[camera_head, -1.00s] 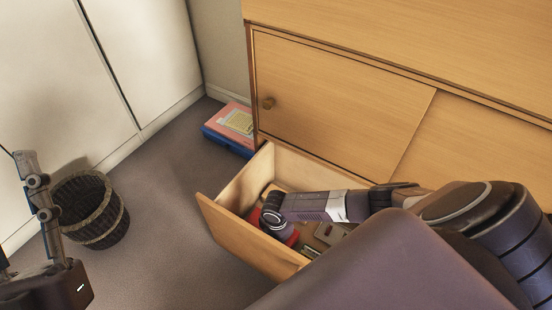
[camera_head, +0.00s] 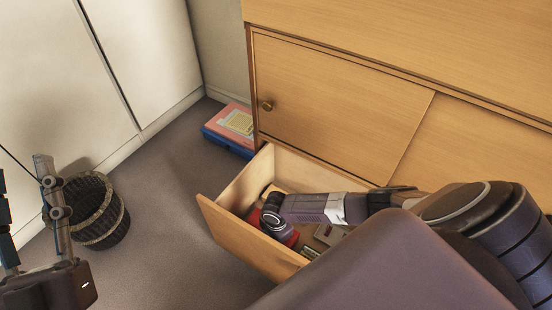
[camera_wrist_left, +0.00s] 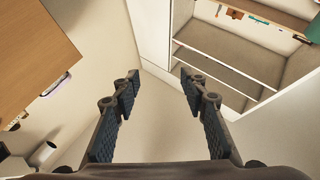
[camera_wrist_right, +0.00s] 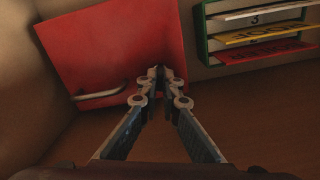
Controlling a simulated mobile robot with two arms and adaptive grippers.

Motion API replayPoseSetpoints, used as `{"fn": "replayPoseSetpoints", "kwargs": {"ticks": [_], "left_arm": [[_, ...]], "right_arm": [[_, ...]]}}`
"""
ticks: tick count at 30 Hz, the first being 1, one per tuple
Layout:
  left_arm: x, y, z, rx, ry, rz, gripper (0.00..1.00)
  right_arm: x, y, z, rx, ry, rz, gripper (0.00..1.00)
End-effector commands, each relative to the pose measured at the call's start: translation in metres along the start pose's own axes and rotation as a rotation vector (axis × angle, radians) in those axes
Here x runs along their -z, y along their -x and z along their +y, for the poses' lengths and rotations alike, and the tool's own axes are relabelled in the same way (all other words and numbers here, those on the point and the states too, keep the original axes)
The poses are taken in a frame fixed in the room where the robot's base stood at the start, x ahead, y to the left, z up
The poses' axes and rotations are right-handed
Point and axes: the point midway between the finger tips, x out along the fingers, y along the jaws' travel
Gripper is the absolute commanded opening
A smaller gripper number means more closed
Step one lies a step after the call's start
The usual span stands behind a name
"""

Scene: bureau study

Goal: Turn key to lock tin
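The red tin (camera_wrist_right: 105,50) lies in the open drawer (camera_head: 234,231), and a pale handle (camera_wrist_right: 100,93) shows on it in the right wrist view. In the head view only part of the tin (camera_head: 285,236) shows past my right arm. My right gripper (camera_wrist_right: 160,73) reaches down into the drawer, its fingertips almost together at the tin's lower right part. No key can be made out; the fingertips would cover one there. My left gripper (camera_wrist_left: 159,78) is open and empty, away from the drawer, and also shows at the left of the head view (camera_head: 22,172).
A rack with coloured labelled cards (camera_wrist_right: 262,33) lies beside the tin in the drawer. A wicker basket (camera_head: 92,213) stands on the floor near my left gripper. Pink and blue boxes (camera_head: 232,125) sit by the wooden cabinet (camera_head: 335,98).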

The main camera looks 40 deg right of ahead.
Motion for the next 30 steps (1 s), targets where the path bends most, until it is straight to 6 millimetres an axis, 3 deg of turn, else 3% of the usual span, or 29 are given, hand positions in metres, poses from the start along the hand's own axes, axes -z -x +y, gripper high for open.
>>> {"fn": "replayPoseSetpoints", "kwargs": {"ticks": [30], "left_arm": [[-0.019, 0.001, -0.002, 0.004, -0.005, -0.090, 0.40]], "right_arm": [[0.000, 0.000, -0.001, 0.001, -0.061, 0.000, 0.00]]}}
